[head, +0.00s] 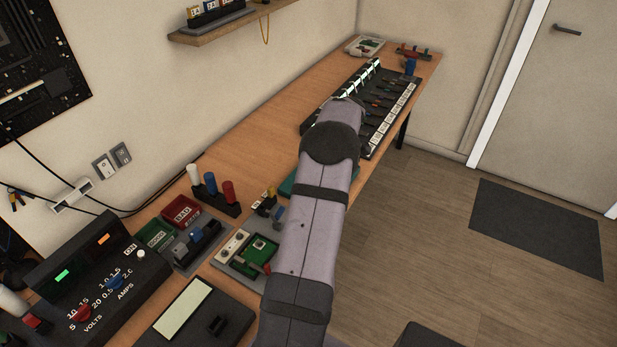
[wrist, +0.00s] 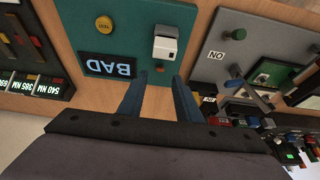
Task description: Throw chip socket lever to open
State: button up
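The chip socket (head: 260,243) is a green square block on a pale grey panel, left of my arm in the head view. A thin lever with a red end (head: 266,268) lies beside it, close to my arm. Whether the lever is fully down I cannot tell. My gripper (wrist: 161,90) is open and empty, its dark blue fingers apart, to the left of the socket panel. In the head view my arm hides the gripper.
A teal tester (wrist: 140,30) with a BAD display, yellow button and white switch lies ahead of the fingers. A black rack (head: 375,115) of labelled parts stands farther along the bench. A power supply (head: 95,270) and coloured bins (head: 180,212) are at left. Bare wood (head: 245,140) shows beyond.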

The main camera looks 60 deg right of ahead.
jog(key=shift+p+x, duration=0.55)
jog(key=shift+x, duration=1.9)
grip_shut()
